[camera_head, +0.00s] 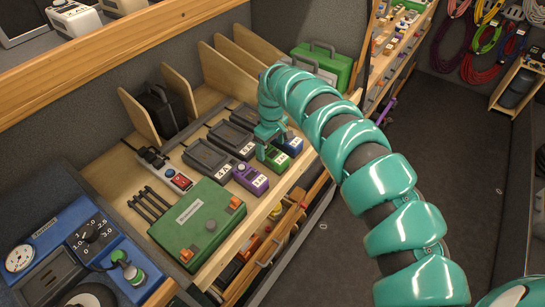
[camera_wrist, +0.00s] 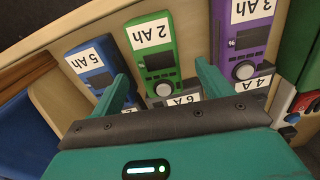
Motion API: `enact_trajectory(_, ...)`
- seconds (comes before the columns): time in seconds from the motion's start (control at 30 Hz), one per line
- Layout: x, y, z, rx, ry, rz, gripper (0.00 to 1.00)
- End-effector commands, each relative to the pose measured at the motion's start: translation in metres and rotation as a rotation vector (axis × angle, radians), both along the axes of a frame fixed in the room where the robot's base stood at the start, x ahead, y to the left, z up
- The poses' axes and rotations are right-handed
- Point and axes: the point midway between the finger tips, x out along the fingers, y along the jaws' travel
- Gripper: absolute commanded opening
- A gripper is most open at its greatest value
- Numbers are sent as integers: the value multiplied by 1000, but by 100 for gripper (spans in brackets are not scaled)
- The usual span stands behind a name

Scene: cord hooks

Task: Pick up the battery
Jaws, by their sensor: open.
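Three batteries lie in a row near the bench's front edge. The purple one (camera_head: 250,179), labelled 3 Ah, is nearest; the green one (camera_head: 277,160), 2 Ah, is in the middle; the blue one (camera_head: 291,145), 5 Ah, is farthest. In the wrist view the green battery (camera_wrist: 151,48) lies between my finger directions, with the blue battery (camera_wrist: 92,64) left and the purple battery (camera_wrist: 247,38) right. My gripper (camera_wrist: 162,72) is open and empty, its fingers apart. In the head view it (camera_head: 268,145) hangs over the row beside the green battery and partly hides it.
Dark charger trays (camera_head: 207,157) stand behind the batteries. A green box (camera_head: 197,222), a power strip (camera_head: 165,172) and a blue power unit (camera_head: 85,250) are on the near bench. Wooden dividers (camera_head: 228,75) rise behind. Open floor (camera_head: 340,250) lies right of the bench.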

Motion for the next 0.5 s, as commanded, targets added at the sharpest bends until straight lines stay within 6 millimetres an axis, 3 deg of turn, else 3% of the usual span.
enact_trajectory(0.5, -1, -3, -37, 1, 4, 0, 78)
